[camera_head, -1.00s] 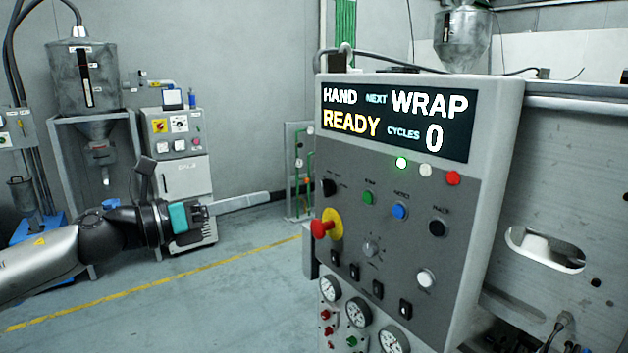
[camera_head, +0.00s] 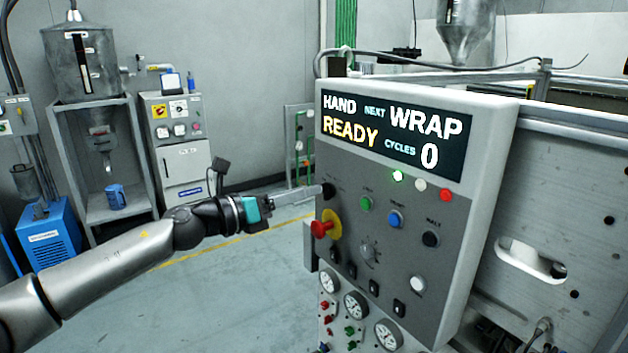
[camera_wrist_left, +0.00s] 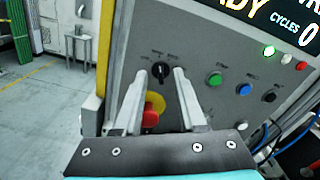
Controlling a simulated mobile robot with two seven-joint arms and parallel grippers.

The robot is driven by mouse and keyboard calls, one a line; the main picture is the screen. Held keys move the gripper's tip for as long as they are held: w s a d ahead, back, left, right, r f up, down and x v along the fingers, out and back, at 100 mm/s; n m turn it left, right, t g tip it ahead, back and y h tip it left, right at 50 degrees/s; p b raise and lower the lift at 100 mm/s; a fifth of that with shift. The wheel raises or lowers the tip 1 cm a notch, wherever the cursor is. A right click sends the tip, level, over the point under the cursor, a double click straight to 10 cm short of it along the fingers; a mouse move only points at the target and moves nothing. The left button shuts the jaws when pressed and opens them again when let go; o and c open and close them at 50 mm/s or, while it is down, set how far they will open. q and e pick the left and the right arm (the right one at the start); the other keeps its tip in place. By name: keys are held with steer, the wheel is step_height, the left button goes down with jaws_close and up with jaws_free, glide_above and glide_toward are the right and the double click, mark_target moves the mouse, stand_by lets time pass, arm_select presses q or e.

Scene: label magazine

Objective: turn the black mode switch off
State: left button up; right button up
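The black mode switch (camera_head: 328,190) is a small dark rotary knob at the upper left of the grey control panel. In the left wrist view the switch (camera_wrist_left: 161,70) sits between and just beyond my two fingertips. My left gripper (camera_head: 318,190) points at the switch from the left. Its fingers (camera_wrist_left: 157,80) are spread apart with nothing held, and I cannot tell whether they touch the knob. The display (camera_head: 392,130) reads HAND, READY, NEXT WRAP, CYCLES 0. My right gripper is not in view.
A red emergency button (camera_head: 320,229) on a yellow collar sits just below the switch, close under my fingers. Green (camera_head: 366,203), blue (camera_head: 396,219) and black (camera_head: 431,239) buttons lie to the right. Gauges (camera_head: 356,306) are below.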

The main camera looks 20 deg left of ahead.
mark_target(327, 191)
arm_select(q)
steer(key=shift+x, duration=1.55)
steer(key=shift+c, duration=0.2)
jaws_close()
